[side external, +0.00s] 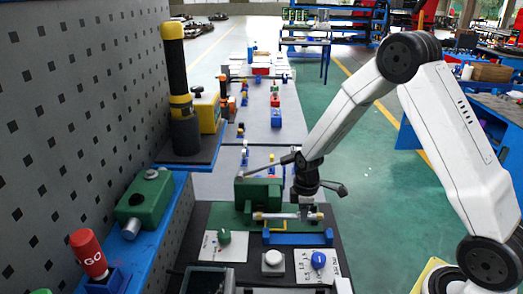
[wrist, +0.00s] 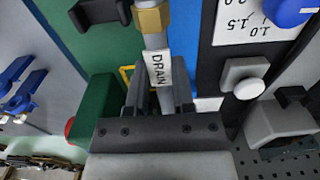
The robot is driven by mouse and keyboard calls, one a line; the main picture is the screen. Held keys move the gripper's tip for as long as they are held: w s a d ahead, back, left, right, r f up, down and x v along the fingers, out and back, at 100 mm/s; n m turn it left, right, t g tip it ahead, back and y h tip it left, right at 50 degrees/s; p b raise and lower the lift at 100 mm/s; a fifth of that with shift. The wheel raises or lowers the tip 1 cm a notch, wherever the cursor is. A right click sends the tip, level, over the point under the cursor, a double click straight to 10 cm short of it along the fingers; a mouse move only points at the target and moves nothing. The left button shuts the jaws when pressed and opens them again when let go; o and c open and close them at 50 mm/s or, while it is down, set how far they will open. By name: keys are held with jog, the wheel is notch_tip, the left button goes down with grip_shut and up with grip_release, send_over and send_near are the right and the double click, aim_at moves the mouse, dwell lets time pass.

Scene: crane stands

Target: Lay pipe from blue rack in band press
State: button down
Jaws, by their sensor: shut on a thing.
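My gripper (side external: 306,208) is shut on a grey pipe (side external: 280,216) with brass-coloured fittings at its ends. In the wrist view the pipe (wrist: 165,98) runs between the two dark fingers (wrist: 160,100); it has a white label reading DRAIN and a brass nut above it. The pipe is roughly level, above the green plate. The blue rack (side external: 298,239) lies just in front of it and also shows in the wrist view (wrist: 193,50). A green block machine (side external: 258,195) with a grey lever stands behind the pipe; I cannot tell for sure that it is the band press.
A green knob (side external: 224,237), a white button (side external: 272,260) and a blue knob (side external: 318,260) sit at the front. A perforated wall with a blue shelf (side external: 170,215) stands at the left. A long grey bench (side external: 262,120) with small parts runs back.

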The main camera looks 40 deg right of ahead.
jog(key=shift+w+d, duration=1.65)
jog(key=shift+d, duration=0.05)
jog(key=shift+f, duration=0.9)
jog(key=shift+c, duration=2)
grip_release()
notch_tip(320, 180, up, 8)
jog(key=shift+a, duration=0.15)
